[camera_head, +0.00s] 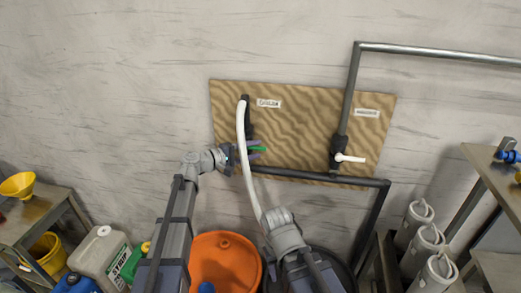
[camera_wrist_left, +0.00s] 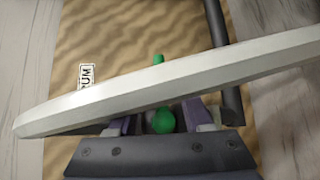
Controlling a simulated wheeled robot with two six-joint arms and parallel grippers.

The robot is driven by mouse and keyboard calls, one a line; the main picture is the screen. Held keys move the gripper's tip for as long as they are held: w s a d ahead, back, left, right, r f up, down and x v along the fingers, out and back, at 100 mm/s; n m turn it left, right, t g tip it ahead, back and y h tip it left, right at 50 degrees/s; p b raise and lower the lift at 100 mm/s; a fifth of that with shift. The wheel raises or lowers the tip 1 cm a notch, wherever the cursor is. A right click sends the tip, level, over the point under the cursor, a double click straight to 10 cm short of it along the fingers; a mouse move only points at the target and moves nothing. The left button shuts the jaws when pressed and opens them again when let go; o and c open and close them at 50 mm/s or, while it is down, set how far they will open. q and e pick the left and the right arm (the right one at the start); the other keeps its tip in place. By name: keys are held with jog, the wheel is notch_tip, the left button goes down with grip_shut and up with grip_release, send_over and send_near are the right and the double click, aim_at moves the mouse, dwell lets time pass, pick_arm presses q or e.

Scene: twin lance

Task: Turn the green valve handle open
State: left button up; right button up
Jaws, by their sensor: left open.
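The green valve handle (camera_head: 257,149) is at the lower end of the dark left fitting on the wooden board. In the left wrist view its round green end (camera_wrist_left: 161,121) lies between the jaws, and a small green piece shows above the white bar. My left gripper (camera_head: 243,154) is open around the handle; contact is not clear. A long white tube (camera_head: 245,145) passes in front of it and crosses the wrist view as a white bar (camera_wrist_left: 170,85), hiding part of the handle. My right arm's wrist is near the tube's lower end; its jaws cannot be made out.
The board (camera_head: 300,125) carries two labels; the left one reads partly "UM" in the wrist view. A white lever (camera_head: 349,158) sits on the right pipe. An orange drum (camera_head: 225,262) stands below. Jugs and a shelf are left; grey canisters (camera_head: 427,240) are right.

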aim_at(257, 149)
pick_arm(q)
jog(key=shift+x, duration=1.55)
jog(key=shift+s, duration=0.1)
grip_shut()
